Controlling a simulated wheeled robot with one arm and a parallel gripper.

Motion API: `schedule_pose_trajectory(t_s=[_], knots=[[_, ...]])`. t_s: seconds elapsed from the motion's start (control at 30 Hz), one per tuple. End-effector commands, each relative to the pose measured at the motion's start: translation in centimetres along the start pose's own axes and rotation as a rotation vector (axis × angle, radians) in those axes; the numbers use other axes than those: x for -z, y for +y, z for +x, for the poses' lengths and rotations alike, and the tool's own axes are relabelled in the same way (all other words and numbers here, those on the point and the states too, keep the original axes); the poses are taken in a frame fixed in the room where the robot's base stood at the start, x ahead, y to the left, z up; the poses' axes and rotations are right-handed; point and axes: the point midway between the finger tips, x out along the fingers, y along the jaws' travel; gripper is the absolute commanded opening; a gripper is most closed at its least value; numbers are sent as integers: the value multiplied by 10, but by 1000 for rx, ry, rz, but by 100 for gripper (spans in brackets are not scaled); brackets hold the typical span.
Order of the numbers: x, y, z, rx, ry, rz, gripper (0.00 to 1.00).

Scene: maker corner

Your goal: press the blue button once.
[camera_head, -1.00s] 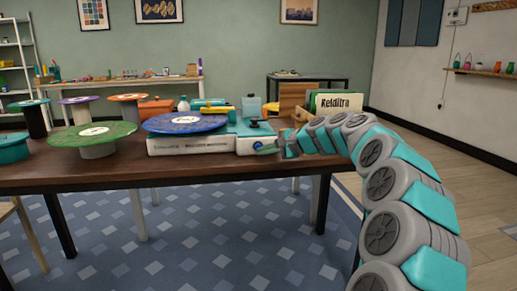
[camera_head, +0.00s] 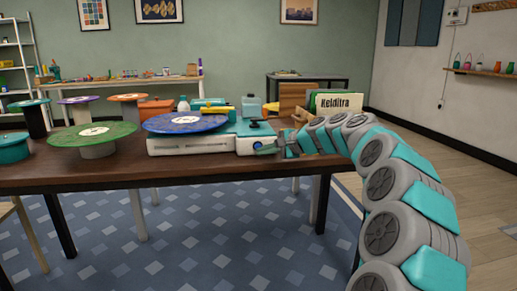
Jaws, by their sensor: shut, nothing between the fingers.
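A white and teal record player (camera_head: 190,145) with a blue disc (camera_head: 186,122) on top stands near the front edge of the dark wooden table. A small blue spot, which looks like the blue button (camera_head: 257,145), shows on the front of its teal right end. My gripper (camera_head: 264,149) comes in from the right and is shut and empty. Its tips are right at the blue button and partly cover it. I cannot tell whether they touch it or whether the button is pushed in.
A green disc on a stand (camera_head: 93,134) and several smaller stands are at left on the table (camera_head: 130,175). A wooden crate of sleeves (camera_head: 335,103) stands behind my arm at right. Bottles and boxes stand behind the player.

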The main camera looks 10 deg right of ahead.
Motion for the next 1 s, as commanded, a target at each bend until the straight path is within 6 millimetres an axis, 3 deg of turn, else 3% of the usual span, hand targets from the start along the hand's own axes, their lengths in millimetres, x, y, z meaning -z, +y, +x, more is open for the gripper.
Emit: schedule_pose_trajectory(t_s=[1.0], knots=[[5,-6,8,0,0,0,0]])
